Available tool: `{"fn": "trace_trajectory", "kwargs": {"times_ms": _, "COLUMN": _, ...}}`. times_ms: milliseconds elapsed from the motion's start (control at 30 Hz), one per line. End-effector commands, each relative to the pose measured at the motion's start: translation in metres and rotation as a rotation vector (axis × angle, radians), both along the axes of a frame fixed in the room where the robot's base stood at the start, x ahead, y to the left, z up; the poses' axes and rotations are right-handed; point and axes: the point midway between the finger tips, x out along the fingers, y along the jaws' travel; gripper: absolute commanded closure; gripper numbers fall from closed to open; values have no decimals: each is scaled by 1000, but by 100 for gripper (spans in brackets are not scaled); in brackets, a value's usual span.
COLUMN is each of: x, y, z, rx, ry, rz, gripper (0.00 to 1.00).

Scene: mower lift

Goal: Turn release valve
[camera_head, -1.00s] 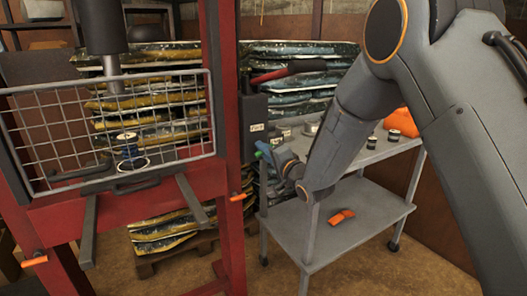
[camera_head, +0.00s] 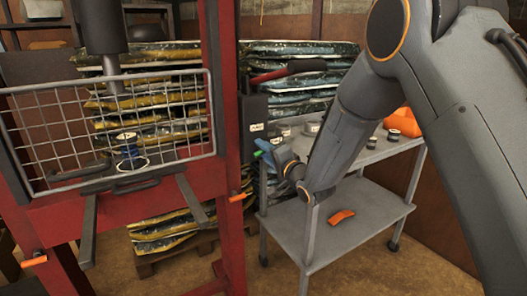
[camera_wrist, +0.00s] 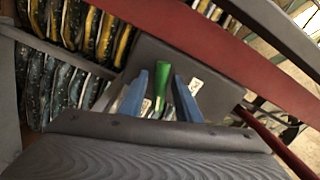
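My gripper (camera_wrist: 148,92) has two blue fingers, which stand apart in the wrist view with a gap between them. In the head view my gripper (camera_head: 268,148) is at the dark box of the red press, left of the grey cart. A green handle (camera_wrist: 185,98), which looks like the release valve, shows close beside the right finger in the wrist view. In the head view only a small green bit (camera_head: 258,154) shows at the fingertips. I cannot tell whether a finger touches it. The dark box (camera_head: 252,112) carries a white label and a red lever (camera_head: 287,71).
The red press frame (camera_head: 229,150) with a wire mesh guard (camera_head: 60,125) stands at left. The grey cart (camera_head: 335,232) at right holds small cans and an orange item (camera_head: 403,121) on top. Stacked bags (camera_head: 290,58) stand behind.

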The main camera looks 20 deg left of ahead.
Motion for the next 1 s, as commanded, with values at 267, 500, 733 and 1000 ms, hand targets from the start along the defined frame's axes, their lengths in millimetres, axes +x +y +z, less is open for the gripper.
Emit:
{"fn": "trace_trajectory", "kwargs": {"times_ms": 267, "x": -28, "y": -33, "z": -1, "rx": -2, "ry": 2, "rz": -2, "gripper": 70}}
{"fn": "trace_trajectory", "kwargs": {"times_ms": 500, "x": -45, "y": -53, "z": 0, "rx": 0, "ry": 0, "rz": -1, "gripper": 70}}
{"fn": "trace_trajectory", "kwargs": {"times_ms": 733, "x": -48, "y": -57, "z": 0, "rx": 0, "ry": 0, "rz": -1, "gripper": 70}}
{"fn": "trace_trajectory", "kwargs": {"times_ms": 1000, "x": -48, "y": -56, "z": 0, "rx": -37, "ry": -41, "rz": -1, "gripper": 41}}
